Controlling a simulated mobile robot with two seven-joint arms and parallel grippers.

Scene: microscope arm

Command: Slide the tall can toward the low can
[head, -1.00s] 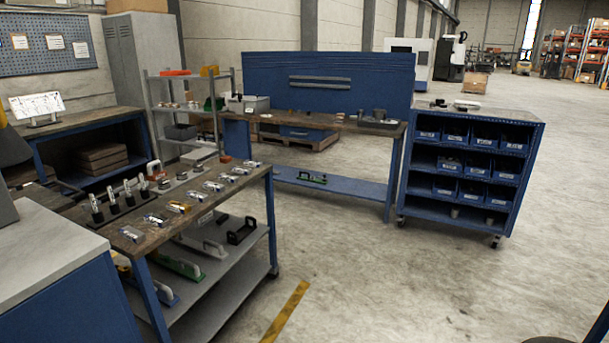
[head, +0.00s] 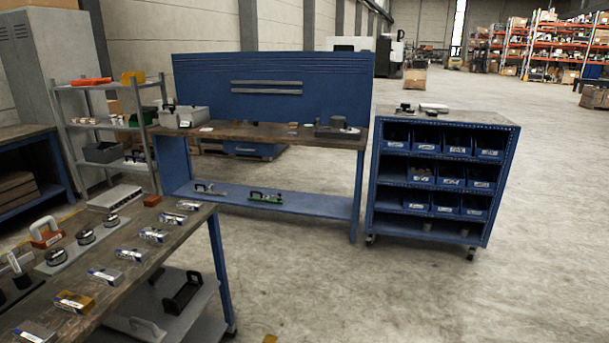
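I cannot make out the tall can or the low can for sure at this distance. On the back workbench (head: 220,133) in the head view, a small dark round piece (head: 338,122) sits on or by a flat grey item at the right end. Other small dark items lie near the middle of that top, too small to name. Neither of my grippers shows in the head view.
A blue bin cart (head: 440,180) stands right of the workbench. A table with several labelled parts (head: 120,254) fills the lower left. A grey shelf rack (head: 110,130) stands behind it. The concrete floor (head: 330,290) in front of the workbench is clear.

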